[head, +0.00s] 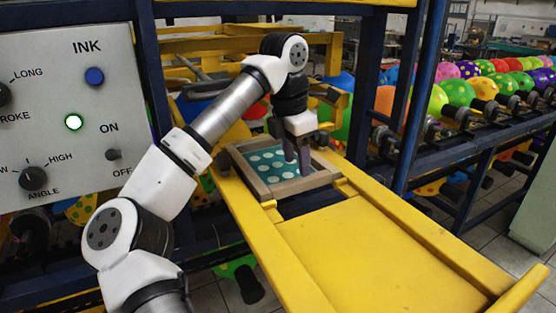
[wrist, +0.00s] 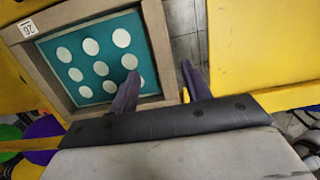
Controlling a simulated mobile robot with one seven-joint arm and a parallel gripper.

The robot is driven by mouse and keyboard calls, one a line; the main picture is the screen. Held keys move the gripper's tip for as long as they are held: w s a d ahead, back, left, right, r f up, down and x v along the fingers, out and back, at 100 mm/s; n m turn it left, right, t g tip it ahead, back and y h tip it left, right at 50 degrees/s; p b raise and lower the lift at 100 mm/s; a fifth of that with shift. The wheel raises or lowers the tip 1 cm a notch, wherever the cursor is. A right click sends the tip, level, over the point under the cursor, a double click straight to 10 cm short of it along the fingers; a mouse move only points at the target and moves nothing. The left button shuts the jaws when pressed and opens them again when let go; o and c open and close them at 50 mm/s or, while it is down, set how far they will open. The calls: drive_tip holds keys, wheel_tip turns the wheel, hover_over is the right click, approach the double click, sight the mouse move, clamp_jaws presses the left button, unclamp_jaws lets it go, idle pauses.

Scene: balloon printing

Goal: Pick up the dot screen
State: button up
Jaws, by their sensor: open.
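The dot screen (head: 258,178) is a grey-brown frame around a teal mesh with white dots. In the head view it lies at the far end of the yellow rail structure. My gripper (head: 304,168) is over its right side, pointing down. In the wrist view the screen's frame (wrist: 162,48) fills the upper left, with a label reading 26 at its corner. My gripper (wrist: 160,84) is open there. One finger overlaps the teal mesh and the other is outside the frame's right bar. The bar runs between the fingers. I cannot tell how high the fingertips are.
A flat yellow plate (head: 385,258) lies in front of the screen. Blue posts (head: 367,90) stand behind it on the right. A grey panel (head: 70,115) with INK controls is at left. Colourful balloons (head: 478,90) line a rack at right.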

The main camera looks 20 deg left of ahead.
sight(301, 180)
drive_tip(key=shift+w+d+f+p, duration=0.1)
drive_tip(key=shift+d+f+p, duration=0.15)
drive_tip(key=shift+f, duration=0.5)
drive_tip(key=shift+w+d+f+p, duration=0.1)
drive_tip(key=shift+f+p, duration=0.1)
drive_tip(key=shift+f, duration=0.55)
drive_tip(key=shift+d+f+p, duration=0.2)
drive_tip(key=shift+f+p, duration=0.05)
drive_tip(key=shift+f, duration=0.5)
clamp_jaws()
